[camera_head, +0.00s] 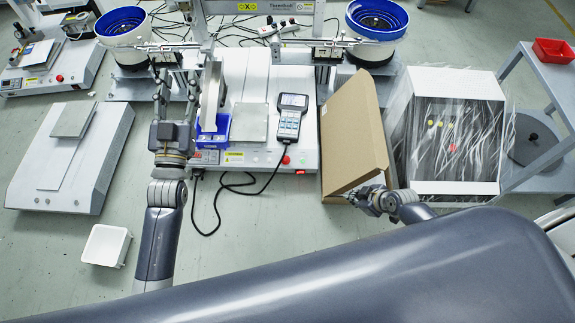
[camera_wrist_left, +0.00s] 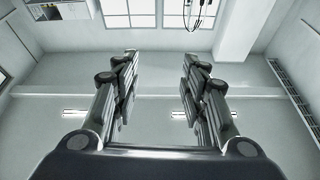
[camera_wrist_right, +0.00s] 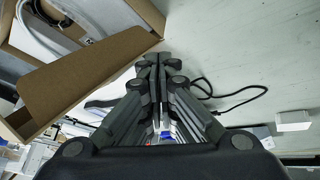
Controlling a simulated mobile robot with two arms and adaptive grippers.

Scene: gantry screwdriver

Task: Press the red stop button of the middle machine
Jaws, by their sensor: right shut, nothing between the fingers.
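The middle machine (camera_head: 262,157) has a pale base. A small round red button (camera_head: 286,159) sits near its front right edge, below the handheld controller (camera_head: 291,115). A smaller red part (camera_head: 300,172) shows on the front face beside it. My left gripper (camera_head: 176,84) is open and empty, to the left of the machine's blue bin; its spread fingers also show in the left wrist view (camera_wrist_left: 160,60). My right gripper (camera_head: 363,199) is shut and empty, right of the button at the cardboard box's lower edge; its closed fingertips show in the right wrist view (camera_wrist_right: 153,60).
An open cardboard box (camera_head: 352,128) stands right of the middle machine. A blue bin (camera_head: 214,134) sits on the machine's left side. A black cable (camera_head: 238,190) loops onto the floor in front. A white tray (camera_head: 105,245) lies on the floor at left.

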